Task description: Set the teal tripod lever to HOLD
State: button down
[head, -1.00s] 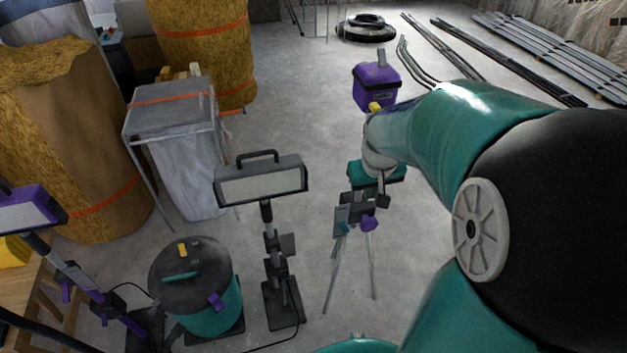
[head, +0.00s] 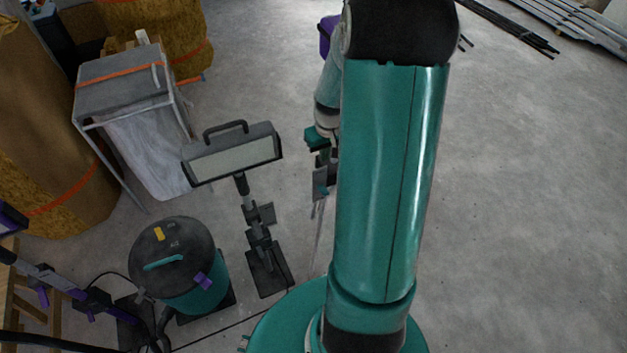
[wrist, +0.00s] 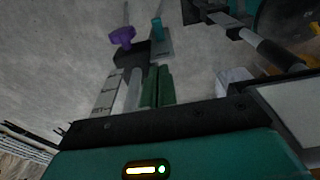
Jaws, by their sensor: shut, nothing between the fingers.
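The teal lever (wrist: 157,27) stands over a grey plate (wrist: 160,48) on the tripod in the wrist view. A purple knob (wrist: 122,36) is to its left on a dark clamp. My gripper (wrist: 157,68) is shut and empty, its two green fingers side by side, with their tips just below the plate in that picture. I cannot tell whether they touch anything. In the head view my gripper (head: 323,158) is above the tripod's grey plate (head: 320,182), and my arm hides much of the tripod. No HOLD mark is readable.
A floodlight (head: 232,155) stands close to the left of the tripod. A teal and black vacuum (head: 185,265) stands farther left, with a cable on the floor. A framed bag stand (head: 135,100) is behind.

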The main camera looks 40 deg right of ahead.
send_over(324, 190)
jog(key=w, duration=0.1)
jog(key=f, duration=1)
jog(key=shift+w+d+f, duration=0.2)
jog(key=shift+f, duration=0.05)
jog(key=f, duration=0.1)
jog(key=s+f, duration=0.1)
jog(key=f, duration=0.1)
jog(key=shift+s+a, duration=0.15)
jog(key=shift+s, duration=0.05)
jog(key=shift+s+f, duration=0.1)
jog(key=shift+f, duration=0.25)
